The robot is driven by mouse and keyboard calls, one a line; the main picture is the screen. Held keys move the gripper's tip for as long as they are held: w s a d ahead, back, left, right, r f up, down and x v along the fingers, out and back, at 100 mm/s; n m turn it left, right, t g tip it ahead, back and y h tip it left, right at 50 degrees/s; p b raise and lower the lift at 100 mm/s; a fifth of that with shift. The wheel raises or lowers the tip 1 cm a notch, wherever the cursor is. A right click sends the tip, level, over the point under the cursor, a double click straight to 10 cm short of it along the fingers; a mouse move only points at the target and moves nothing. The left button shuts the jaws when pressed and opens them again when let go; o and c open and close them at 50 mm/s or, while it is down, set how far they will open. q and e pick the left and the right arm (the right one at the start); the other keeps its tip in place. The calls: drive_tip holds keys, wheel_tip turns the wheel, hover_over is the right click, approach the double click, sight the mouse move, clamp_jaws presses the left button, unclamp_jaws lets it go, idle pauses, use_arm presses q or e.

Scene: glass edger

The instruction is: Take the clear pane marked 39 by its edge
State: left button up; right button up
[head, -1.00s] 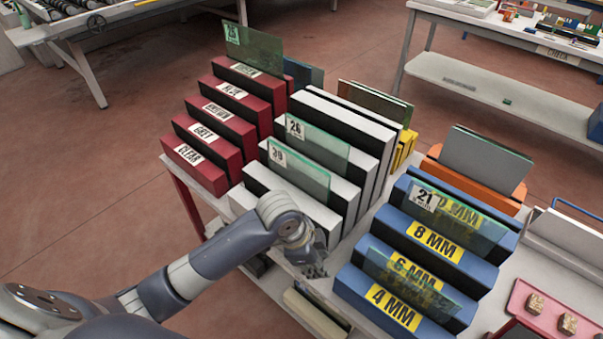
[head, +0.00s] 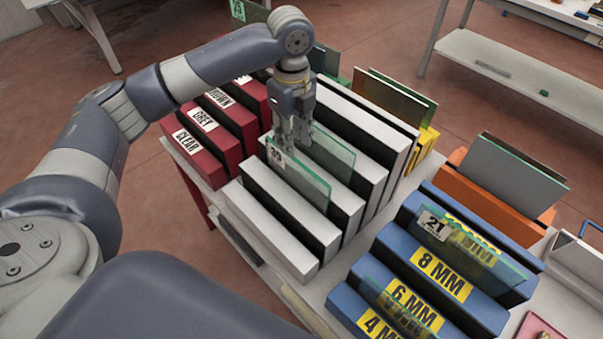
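A clear, green-edged pane (head: 305,184) stands upright in a slot of the white rack (head: 262,214), nearest its front left. Its small white tag (head: 276,156) looks like 39, but the digits are blurred and partly covered. My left gripper (head: 292,146) points down at the pane's upper left edge, beside the tag. Its two fingers look apart, one on each side of the edge. Whether they touch the glass I cannot tell. My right gripper is not in view.
Another clear pane (head: 335,157) stands close behind in the white rack. Red racks (head: 203,150) are at left under my arm. Blue racks (head: 437,275) with panes, including one tagged 21 (head: 470,250), are at right. An orange rack (head: 490,208) holds a grey pane (head: 513,172).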

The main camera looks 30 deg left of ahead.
sight(296, 160)
use_arm(q)
drive_tip(key=f, duration=0.3)
drive_tip(key=f+p, duration=0.1)
drive_tip(key=f, duration=0.2)
drive_tip(key=f+p, duration=0.1)
drive_tip(key=f, duration=0.2)
drive_tip(key=shift+s+d+f, duration=0.1)
drive_tip(key=shift+d+f, duration=0.2)
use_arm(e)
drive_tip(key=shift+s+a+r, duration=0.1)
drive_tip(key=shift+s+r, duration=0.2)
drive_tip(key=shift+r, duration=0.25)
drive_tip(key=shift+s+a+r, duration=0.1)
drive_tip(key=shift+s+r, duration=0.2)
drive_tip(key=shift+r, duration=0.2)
use_arm(q)
clamp_jaws()
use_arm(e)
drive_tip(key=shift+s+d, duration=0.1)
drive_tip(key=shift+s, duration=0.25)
use_arm(q)
drive_tip(key=shift+r, duration=0.1)
